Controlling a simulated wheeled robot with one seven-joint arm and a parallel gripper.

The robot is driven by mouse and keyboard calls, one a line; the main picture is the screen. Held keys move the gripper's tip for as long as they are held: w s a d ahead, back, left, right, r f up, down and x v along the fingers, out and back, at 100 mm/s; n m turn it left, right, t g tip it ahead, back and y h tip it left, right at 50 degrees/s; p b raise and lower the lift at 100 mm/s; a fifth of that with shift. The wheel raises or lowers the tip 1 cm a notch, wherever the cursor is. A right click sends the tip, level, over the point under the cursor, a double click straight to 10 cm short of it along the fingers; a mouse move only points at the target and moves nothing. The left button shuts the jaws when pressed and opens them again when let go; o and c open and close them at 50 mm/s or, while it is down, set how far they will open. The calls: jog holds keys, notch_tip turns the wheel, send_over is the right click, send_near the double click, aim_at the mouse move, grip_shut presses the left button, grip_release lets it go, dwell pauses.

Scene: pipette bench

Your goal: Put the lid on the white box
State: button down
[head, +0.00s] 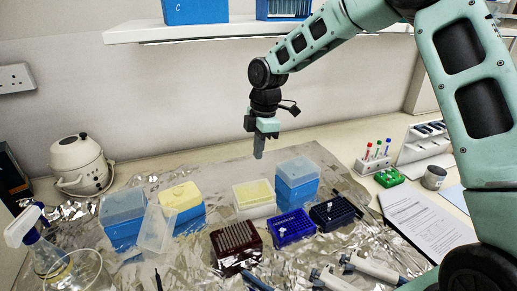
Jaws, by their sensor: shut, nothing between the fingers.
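The white box (257,212) stands open on the foil-covered bench, its yellow top (254,191) showing. A translucent lid (155,232) lies tilted on the foil at the left, in front of a blue box with a yellow top (188,218). I cannot tell whether the lid touches that box. My gripper (259,154) points down, shut and empty, above and behind the white box, apart from it and from the lid.
Lidded blue boxes stand at the left (123,234) and right (297,194). A dark red rack (238,262), a blue rack (292,229) and a dark rack (333,213) stand in front. Pipettes (375,268) lie front right; a spray bottle (48,262) stands front left. A shelf (200,30) hangs above.

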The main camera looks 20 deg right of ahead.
jog(key=shift+f+p, duration=0.1)
jog(key=shift+p, duration=0.2)
jog(key=h+p, duration=0.1)
jog(key=p, duration=0.5)
send_over(254, 187)
notch_tip(254, 187, down, 6)
jog(key=shift+w, duration=0.1)
jog(key=shift+f+b, duration=1.65)
jog(key=shift+f, duration=0.2)
jog(key=shift+f, duration=0.25)
jog(key=shift+r, duration=0.15)
jog(key=shift+r+p, duration=1.8)
jog(key=shift+r, duration=0.65)
jog(key=shift+a, duration=0.1)
